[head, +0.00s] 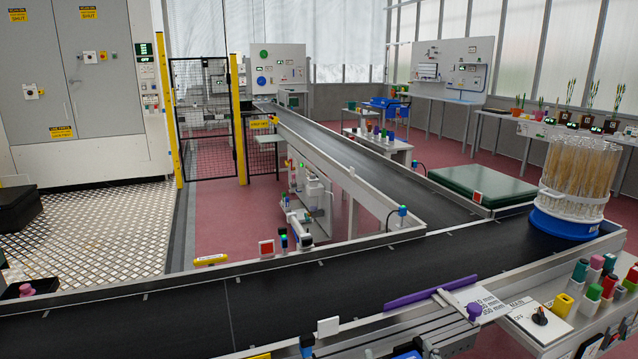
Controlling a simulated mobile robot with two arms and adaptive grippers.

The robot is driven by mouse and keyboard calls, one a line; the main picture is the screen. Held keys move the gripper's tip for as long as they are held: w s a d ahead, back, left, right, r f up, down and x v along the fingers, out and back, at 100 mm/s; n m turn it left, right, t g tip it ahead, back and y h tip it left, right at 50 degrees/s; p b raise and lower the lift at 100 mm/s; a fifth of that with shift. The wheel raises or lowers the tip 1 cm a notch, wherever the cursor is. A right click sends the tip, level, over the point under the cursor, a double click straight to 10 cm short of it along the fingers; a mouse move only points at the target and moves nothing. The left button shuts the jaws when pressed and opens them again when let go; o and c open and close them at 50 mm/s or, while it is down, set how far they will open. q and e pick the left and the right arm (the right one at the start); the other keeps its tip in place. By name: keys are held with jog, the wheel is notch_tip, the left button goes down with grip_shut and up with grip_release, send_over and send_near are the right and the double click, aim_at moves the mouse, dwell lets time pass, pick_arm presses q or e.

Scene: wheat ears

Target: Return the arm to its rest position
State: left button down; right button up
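Neither of my grippers shows in the head view, and no part of my arms can be made out with certainty. A round carousel of clear tubes (578,170) filled with tan wheat ears stands upright on a blue base (563,224). It sits at the right end of the near black conveyor belt (290,291). What my grippers hold, if anything, cannot be seen.
A second belt (370,165) runs back from the near one. A purple bar (430,291) lies along the near belt's front edge. A green-topped box (482,185) stands behind. The near belt's left and middle are clear.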

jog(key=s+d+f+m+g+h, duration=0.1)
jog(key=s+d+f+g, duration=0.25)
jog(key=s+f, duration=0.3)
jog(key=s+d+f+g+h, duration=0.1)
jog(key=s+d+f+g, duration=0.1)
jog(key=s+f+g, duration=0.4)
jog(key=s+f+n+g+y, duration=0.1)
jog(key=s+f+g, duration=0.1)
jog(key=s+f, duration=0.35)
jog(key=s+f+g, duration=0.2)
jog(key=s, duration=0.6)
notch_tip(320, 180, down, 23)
jog(key=p, duration=0.2)
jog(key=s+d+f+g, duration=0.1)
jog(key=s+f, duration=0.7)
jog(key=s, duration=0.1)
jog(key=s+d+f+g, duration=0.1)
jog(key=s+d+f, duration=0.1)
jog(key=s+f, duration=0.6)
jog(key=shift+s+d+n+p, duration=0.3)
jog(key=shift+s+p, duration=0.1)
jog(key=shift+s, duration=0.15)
